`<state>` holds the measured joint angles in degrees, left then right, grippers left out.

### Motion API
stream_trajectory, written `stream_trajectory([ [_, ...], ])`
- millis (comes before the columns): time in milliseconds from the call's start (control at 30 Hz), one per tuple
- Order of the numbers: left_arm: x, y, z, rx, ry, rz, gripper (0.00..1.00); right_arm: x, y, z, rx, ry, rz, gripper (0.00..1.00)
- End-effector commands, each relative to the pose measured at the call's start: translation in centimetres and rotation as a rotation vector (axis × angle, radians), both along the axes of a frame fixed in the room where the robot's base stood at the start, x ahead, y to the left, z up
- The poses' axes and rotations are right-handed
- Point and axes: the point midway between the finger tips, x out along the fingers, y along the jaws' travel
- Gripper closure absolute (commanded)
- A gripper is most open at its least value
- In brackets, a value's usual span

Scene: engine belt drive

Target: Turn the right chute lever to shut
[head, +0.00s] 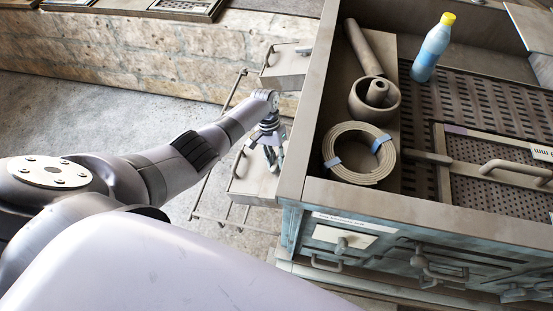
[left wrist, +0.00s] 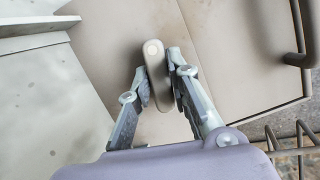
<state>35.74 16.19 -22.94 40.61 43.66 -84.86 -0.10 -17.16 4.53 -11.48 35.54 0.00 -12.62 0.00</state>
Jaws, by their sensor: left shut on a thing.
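My left gripper (head: 272,160) reaches down over a grey chute box (head: 252,182) beside the bench's left side. In the left wrist view my left gripper (left wrist: 160,78) has its two fingers on either side of a small beige lever (left wrist: 153,60) with rounded ends and a pale round spot near its top. The fingers are shut on the lever, which stands nearly upright in that picture, slightly tilted. In the head view the lever is hidden or too small to tell behind the fingers. A second grey chute box (head: 287,66) sits farther back. My right gripper is not in view.
The bench (head: 318,100) holds a coiled belt (head: 335,168), a round cup-like part (head: 362,105), a blue bottle (head: 431,50) and a perforated panel (head: 490,115). A thin metal rail frame (head: 207,180) runs left of the chutes. Open floor (head: 90,115) lies farther left.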

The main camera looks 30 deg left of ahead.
Motion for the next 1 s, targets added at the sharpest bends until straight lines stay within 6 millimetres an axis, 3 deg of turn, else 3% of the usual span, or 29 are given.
stream_trajectory([
  [400,0.12,0.05,0.09,-0.013,0.047,0.179,1.00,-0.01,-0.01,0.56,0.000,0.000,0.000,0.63],
  [967,0.16,0.11,0.08,-0.013,0.051,0.202,1.00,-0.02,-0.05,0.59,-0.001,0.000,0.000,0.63],
  [1000,0.16,0.11,0.08,-0.014,0.051,0.202,0.79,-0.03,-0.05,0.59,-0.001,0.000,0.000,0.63],
])
